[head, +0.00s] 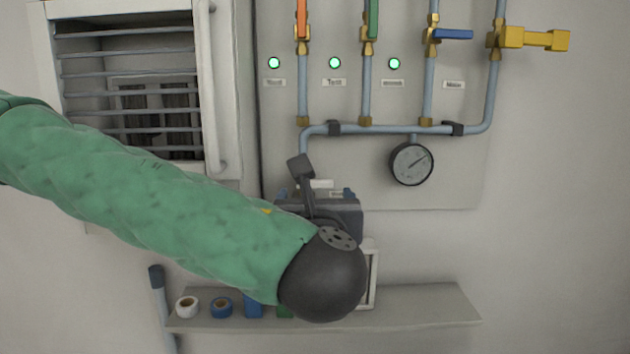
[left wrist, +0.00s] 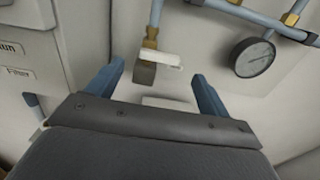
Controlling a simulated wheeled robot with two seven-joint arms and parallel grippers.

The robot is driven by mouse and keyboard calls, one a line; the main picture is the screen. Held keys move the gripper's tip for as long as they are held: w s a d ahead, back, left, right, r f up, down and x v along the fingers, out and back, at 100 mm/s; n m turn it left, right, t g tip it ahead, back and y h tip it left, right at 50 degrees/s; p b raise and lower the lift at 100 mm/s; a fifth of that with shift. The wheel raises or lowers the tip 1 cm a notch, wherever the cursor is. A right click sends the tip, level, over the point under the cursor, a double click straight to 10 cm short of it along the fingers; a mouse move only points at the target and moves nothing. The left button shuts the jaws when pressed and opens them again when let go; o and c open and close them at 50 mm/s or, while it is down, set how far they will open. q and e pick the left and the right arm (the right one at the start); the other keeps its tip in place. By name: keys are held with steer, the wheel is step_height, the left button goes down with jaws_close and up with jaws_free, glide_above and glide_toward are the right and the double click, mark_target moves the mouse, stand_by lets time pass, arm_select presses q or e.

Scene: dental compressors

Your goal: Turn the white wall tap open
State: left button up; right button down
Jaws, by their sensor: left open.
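The white wall tap (left wrist: 160,59) has a flat white lever that points right from a brass fitting at the lower end of a grey-blue pipe. In the head view its white lever (head: 321,184) shows just above my left gripper (head: 319,192), while its lower part is hidden behind my wrist. My left gripper is open, with its blue fingers (left wrist: 158,70) spread to the left and right of the lever in the left wrist view. My right gripper is in neither view.
A pressure gauge (head: 411,164) hangs to the right of the tap. Orange, green, blue and yellow valve handles (head: 452,34) sit higher on the panel. A shelf (head: 420,309) with tape rolls (head: 187,307) is below, and a louvred vent (head: 125,75) is at the left.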

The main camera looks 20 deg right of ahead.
mark_target(315, 185)
arm_select(q)
steer(key=p+x, duration=0.2)
steer(key=x, duration=0.1)
steer(key=shift+w+d+r, duration=0.1)
steer(key=shift+w+r, duration=0.1)
steer(key=shift+w, duration=0.1)
steer(key=shift+w+d+f+p, duration=0.2)
steer(key=shift+w+p, duration=0.2)
steer(key=shift+w, duration=0.35)
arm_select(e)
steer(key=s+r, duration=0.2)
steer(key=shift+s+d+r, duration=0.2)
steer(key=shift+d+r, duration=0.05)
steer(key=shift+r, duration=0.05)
